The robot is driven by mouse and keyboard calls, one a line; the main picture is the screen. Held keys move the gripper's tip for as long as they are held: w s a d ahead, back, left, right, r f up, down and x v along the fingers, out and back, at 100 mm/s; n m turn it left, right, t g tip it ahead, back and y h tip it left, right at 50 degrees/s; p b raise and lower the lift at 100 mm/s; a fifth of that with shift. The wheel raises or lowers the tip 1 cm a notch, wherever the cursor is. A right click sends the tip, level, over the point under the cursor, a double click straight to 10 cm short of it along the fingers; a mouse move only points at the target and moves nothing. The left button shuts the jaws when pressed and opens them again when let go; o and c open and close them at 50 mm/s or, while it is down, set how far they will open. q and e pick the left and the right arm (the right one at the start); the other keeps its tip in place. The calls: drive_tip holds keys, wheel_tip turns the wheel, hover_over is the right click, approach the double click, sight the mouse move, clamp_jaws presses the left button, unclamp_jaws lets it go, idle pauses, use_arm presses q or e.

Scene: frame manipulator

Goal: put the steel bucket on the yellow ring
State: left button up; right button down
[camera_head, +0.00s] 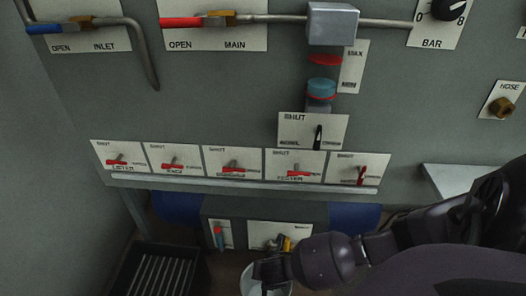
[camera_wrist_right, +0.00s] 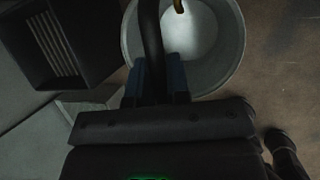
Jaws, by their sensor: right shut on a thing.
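The steel bucket (camera_wrist_right: 222,70) is a round grey pail seen from above in the right wrist view, its open mouth showing a pale inside. My right gripper (camera_wrist_right: 160,82) is shut on the bucket's dark handle (camera_wrist_right: 151,35), which runs between the blue-grey fingers. In the head view this gripper (camera_head: 270,270) is at the bottom. No yellow ring can be made out in either view. My left gripper is not in view.
A brass tap (camera_head: 286,244) is on the lower panel just above the bucket. A dark slatted crate (camera_head: 160,272) stands on the floor to the left, also in the wrist view (camera_wrist_right: 58,45). Brown floor (camera_wrist_right: 275,75) is bare right of the bucket. A shelf (camera_head: 460,181) juts out at right.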

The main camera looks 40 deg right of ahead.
wheel_tip(320, 180, down, 4)
drive_tip(key=b, duration=0.7)
approach(248, 287)
drive_tip(key=s+d+f, duration=0.3)
drive_tip(key=d+f, duration=0.1)
drive_tip(key=shift+s+f, duration=0.25)
drive_tip(key=shift+s, duration=0.1)
drive_tip(key=shift+w+f, duration=0.2)
drive_tip(key=shift+f, duration=0.1)
wheel_tip(248, 287, down, 4)
drive_tip(key=shift+s+f+b, duration=0.1)
drive_tip(key=shift+s+b, duration=0.05)
drive_tip(key=shift+b, duration=0.95)
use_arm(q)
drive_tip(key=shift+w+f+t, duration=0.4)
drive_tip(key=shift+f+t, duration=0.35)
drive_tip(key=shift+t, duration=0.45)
use_arm(e)
drive_tip(key=shift+w, duration=0.25)
